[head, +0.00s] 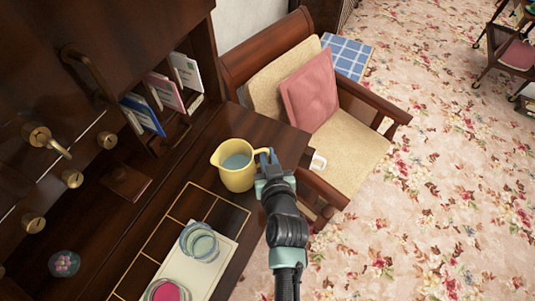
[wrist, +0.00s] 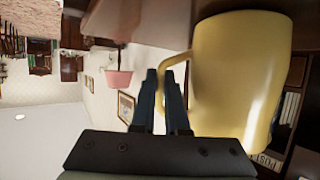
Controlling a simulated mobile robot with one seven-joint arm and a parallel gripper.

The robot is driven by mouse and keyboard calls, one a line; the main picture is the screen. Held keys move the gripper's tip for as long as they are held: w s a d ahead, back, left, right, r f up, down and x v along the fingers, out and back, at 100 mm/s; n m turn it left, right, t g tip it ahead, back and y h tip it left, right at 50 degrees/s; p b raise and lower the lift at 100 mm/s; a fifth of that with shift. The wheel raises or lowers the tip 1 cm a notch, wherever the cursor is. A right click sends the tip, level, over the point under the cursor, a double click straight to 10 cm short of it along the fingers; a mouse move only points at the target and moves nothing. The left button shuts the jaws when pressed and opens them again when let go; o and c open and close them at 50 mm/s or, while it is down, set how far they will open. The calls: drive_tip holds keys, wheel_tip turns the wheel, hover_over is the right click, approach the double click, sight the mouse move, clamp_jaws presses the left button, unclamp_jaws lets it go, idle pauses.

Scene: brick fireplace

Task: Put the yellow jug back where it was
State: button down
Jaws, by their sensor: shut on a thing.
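The yellow jug (head: 238,178) is upright at the far end of the dark wooden desk top (head: 277,138), with something greyish inside it. Its spout points left and its handle points right. I cannot tell whether its base touches the desk. My gripper (head: 265,158) comes in from the right and is shut on the handle. In the wrist view the jug (wrist: 238,70) fills the right side, and the fingers (wrist: 160,78) are at its handle, which they partly hide.
A glass (head: 200,242) and a container with pink contents (head: 167,291) stand on a pale board (head: 208,267) nearer me. Books (head: 166,93) fill a cubby at left. An armchair (head: 350,150) with a pink cushion stands beyond the desk.

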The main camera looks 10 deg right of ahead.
drive_tip(key=shift+w, duration=0.1)
drive_tip(key=c, duration=0.9)
unclamp_jaws()
